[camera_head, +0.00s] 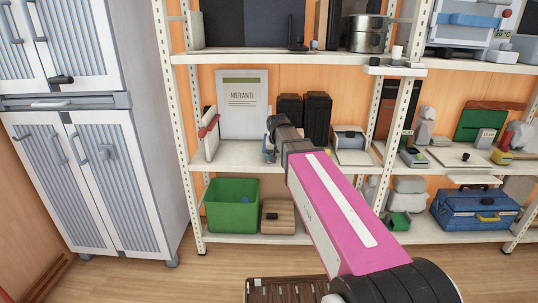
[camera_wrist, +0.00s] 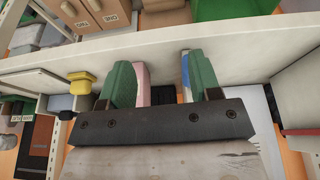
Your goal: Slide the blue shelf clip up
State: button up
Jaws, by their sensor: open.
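My gripper (camera_head: 272,135) reaches to the middle shelf in the head view, small and partly hidden behind my wrist. In the wrist view my gripper (camera_wrist: 164,82) is open, with two green fingers spread apart near the white shelf edge. A small blue piece (camera_head: 267,155), which looks like the blue shelf clip, shows at the shelf's front just below the gripper. In the wrist view a blue and white strip (camera_wrist: 185,64) shows along the inner side of the right finger. I cannot tell whether it is the clip. Nothing is clearly held between the fingers.
The middle shelf (camera_head: 235,154) carries a MERANTI board (camera_head: 242,103), dark boxes (camera_head: 304,117) and a grey-blue box (camera_head: 348,137). A green bin (camera_head: 231,205) and a wooden box (camera_head: 278,217) stand below. A white cabinet (camera_head: 100,170) is at the left.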

jog(key=w+a+r+t, duration=0.1)
jog(key=w+a+r, duration=0.3)
jog(key=r, duration=0.3)
jog(key=x, duration=1.1)
jog(key=shift+s+d, duration=0.15)
jog(key=shift+s, duration=0.1)
